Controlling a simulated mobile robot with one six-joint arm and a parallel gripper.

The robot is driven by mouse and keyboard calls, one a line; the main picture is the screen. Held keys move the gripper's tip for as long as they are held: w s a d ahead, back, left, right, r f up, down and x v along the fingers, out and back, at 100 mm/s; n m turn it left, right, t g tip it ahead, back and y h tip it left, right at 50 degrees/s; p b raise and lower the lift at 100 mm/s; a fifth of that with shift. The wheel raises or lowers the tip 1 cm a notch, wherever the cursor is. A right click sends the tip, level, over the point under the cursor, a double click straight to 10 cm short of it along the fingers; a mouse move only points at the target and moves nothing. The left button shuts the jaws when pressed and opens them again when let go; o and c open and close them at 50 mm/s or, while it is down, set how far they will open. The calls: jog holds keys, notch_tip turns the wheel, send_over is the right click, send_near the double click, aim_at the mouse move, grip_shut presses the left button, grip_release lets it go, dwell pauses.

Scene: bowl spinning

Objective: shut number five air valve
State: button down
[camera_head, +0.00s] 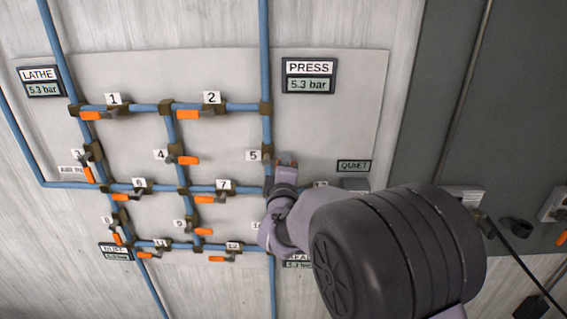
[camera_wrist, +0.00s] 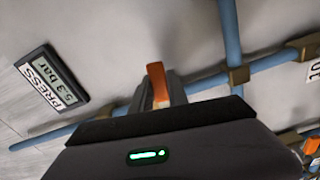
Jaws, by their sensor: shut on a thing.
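The number five label (camera_head: 253,155) is on the panel left of the right-hand vertical blue pipe (camera_head: 265,60). My gripper (camera_head: 284,170) is at the pipe just right of that label and hides most of the valve. In the wrist view, the orange valve handle (camera_wrist: 157,82) stands between my gripper's fingers (camera_wrist: 163,98), which are shut on it. The handle points roughly across the blue pipe.
The PRESS gauge (camera_head: 309,76) reads 5.3 bar, and so does the LATHE gauge (camera_head: 42,82). Several other orange-handled valves sit close by, such as number four (camera_head: 187,160) and number seven (camera_head: 210,200).

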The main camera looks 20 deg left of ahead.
jog(key=shift+r+n+p, duration=0.45)
jog(key=shift+n+p, duration=0.05)
jog(key=shift+n, duration=0.3)
jog(key=c, duration=1.3)
grip_release()
jog(key=v, duration=1.7)
jog(key=shift+s+d+b, duration=0.15)
jog(key=shift+s+b, duration=0.05)
jog(key=shift+b, duration=0.1)
